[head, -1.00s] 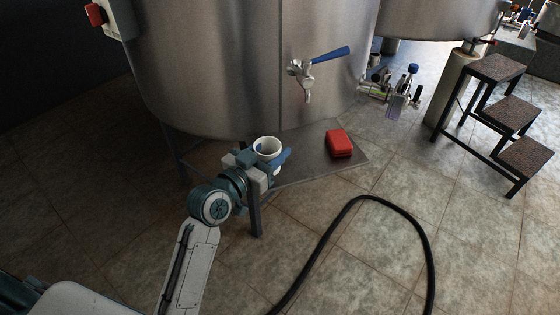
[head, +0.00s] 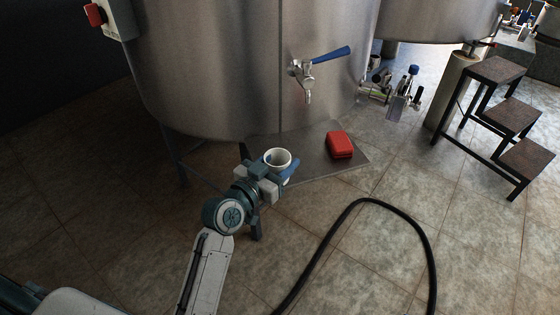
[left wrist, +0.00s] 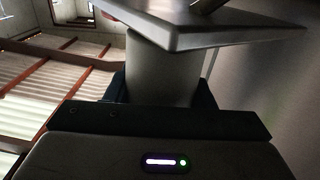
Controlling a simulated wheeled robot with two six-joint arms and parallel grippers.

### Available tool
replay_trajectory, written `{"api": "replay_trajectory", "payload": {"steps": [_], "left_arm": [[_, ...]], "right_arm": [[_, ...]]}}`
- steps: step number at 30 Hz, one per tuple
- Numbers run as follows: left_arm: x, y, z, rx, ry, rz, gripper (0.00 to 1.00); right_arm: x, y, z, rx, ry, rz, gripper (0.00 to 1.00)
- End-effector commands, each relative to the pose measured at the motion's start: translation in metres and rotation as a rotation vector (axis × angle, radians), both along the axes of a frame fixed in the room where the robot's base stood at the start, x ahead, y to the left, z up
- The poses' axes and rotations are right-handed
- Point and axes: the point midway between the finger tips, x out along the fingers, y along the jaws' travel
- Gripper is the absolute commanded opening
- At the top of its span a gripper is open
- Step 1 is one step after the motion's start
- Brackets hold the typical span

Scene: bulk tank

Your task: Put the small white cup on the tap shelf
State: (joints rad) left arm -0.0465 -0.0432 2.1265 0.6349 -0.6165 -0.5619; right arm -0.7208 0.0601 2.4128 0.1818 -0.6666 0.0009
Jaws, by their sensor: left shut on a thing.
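The small white cup (head: 278,158) is upright, its open mouth facing up in the head view. My left gripper (head: 271,171) is shut on it. The cup overlaps the left part of the tap shelf (head: 317,171), a flat grey plate below the tap (head: 306,74). In the left wrist view the cup (left wrist: 160,77) is a pale grey cylinder between the dark fingers, and a grey plate (left wrist: 180,40) covers its far end. I cannot tell whether cup and shelf touch. My right gripper is not in view.
A red case (head: 340,145) lies on the shelf, right of the cup. The steel tank (head: 220,70) rises behind. A black hose (head: 355,205) curves over the floor in front. A step stand (head: 495,120) is at the right.

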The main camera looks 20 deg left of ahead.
Motion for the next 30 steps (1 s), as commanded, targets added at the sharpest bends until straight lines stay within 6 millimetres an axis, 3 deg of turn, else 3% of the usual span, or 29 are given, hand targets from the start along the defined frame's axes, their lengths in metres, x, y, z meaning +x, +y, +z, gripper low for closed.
{"api": "replay_trajectory", "payload": {"steps": [10, 11, 14, 25, 27, 30], "left_arm": [[0.000, 0.000, -0.002, 0.000, 0.000, 0.000, 0.27], [0.000, 0.000, -0.002, 0.000, 0.000, 0.000, 0.53], [0.000, 0.000, -0.002, 0.000, 0.000, 0.000, 0.71], [0.000, 0.000, -0.001, 0.000, 0.000, 0.000, 0.71], [0.000, 0.000, 0.002, 0.000, 0.000, 0.000, 0.71], [-0.018, 0.007, -0.001, 0.004, 0.003, 0.000, 0.71]], "right_arm": [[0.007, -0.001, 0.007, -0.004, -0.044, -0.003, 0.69], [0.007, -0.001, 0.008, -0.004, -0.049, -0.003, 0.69], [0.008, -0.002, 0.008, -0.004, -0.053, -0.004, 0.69], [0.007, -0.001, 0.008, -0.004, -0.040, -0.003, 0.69], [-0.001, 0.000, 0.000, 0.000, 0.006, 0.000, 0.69], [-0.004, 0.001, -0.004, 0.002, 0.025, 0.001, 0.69]]}}
